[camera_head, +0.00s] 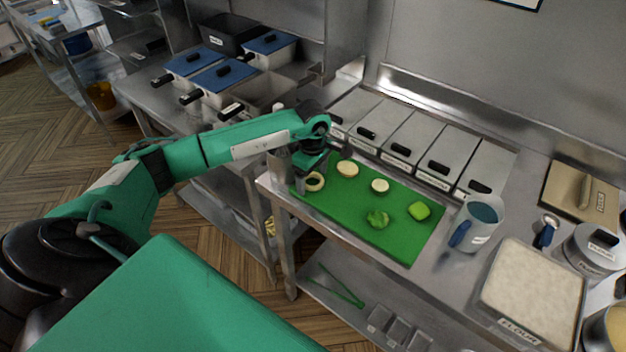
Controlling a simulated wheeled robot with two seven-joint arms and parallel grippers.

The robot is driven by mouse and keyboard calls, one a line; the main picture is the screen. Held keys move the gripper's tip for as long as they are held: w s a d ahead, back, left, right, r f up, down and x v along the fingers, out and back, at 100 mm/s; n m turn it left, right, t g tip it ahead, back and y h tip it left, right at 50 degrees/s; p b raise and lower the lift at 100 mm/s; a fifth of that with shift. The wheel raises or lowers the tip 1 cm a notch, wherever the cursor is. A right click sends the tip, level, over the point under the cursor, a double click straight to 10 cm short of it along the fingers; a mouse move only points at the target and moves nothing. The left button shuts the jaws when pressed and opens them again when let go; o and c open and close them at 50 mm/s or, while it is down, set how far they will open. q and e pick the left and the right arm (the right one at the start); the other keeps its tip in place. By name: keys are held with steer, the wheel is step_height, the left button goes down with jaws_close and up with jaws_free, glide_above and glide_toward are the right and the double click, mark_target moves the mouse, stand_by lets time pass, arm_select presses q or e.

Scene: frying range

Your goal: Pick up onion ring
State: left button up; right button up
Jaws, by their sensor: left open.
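A pale onion ring (315,181) lies at the left end of the green cutting board (400,243). My left gripper (303,186) is open and hangs just over the board's left end, right beside the ring. It covers part of the ring's left side, and I cannot tell whether a finger is inside the ring or touching it. My right gripper does not show.
Lidded metal bins (411,136) line the back. A measuring jug (476,222) and flour tray (531,290) stand right.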

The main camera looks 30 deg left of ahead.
arm_select(q)
steer(key=c, duration=0.9)
steer(key=shift+o, duration=0.2)
